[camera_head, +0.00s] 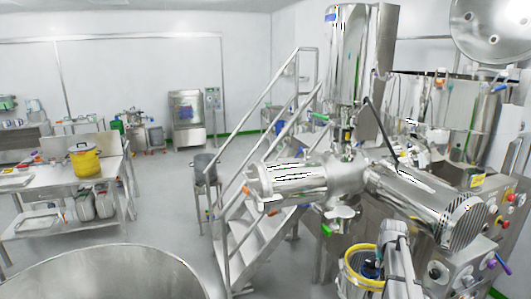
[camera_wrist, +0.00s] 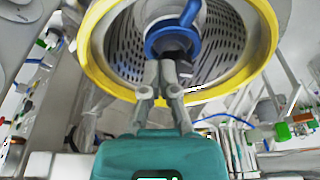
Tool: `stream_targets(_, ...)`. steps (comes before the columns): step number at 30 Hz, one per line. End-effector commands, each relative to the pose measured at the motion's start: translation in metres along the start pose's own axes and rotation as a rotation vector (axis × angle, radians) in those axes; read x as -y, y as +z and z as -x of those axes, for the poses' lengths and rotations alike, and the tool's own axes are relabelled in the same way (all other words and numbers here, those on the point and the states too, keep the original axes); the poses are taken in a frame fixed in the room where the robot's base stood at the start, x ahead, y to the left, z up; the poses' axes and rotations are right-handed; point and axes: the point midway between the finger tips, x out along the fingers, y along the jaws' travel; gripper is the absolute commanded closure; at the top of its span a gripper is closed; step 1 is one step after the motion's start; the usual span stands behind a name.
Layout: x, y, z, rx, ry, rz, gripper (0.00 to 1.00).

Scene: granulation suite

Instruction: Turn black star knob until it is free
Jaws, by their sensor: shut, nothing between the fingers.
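My gripper (camera_wrist: 160,66) is shut and empty in the wrist view, its fingertips together. They point at a dark part (camera_wrist: 175,46) under a blue ring-shaped piece (camera_wrist: 190,16); this may be the black star knob, but its star shape is not clear. The fingertips overlap it in the picture, and I cannot tell whether they touch it. Around it is a perforated steel basket (camera_wrist: 225,45) with a yellow rim (camera_wrist: 262,50). In the head view, the same yellow-rimmed housing (camera_head: 349,254) stands at the lower right with blue and dark parts inside. My gripper is hidden there behind my arm.
A stair with handrails (camera_head: 262,98) is to the left. A table (camera_head: 110,165) with a yellow pot (camera_head: 84,160) is at the far left. Open floor lies between.

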Motion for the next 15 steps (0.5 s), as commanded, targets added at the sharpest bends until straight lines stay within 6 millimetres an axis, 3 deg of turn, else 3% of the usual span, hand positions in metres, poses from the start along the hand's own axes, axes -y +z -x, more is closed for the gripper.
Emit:
stream_targets(9,0.0,-0.008,0.03,0.0,0.0,0.0,1.0)
stream_targets(15,0.0,-0.009,0.036,0.0,0.0,0.0,1.0)
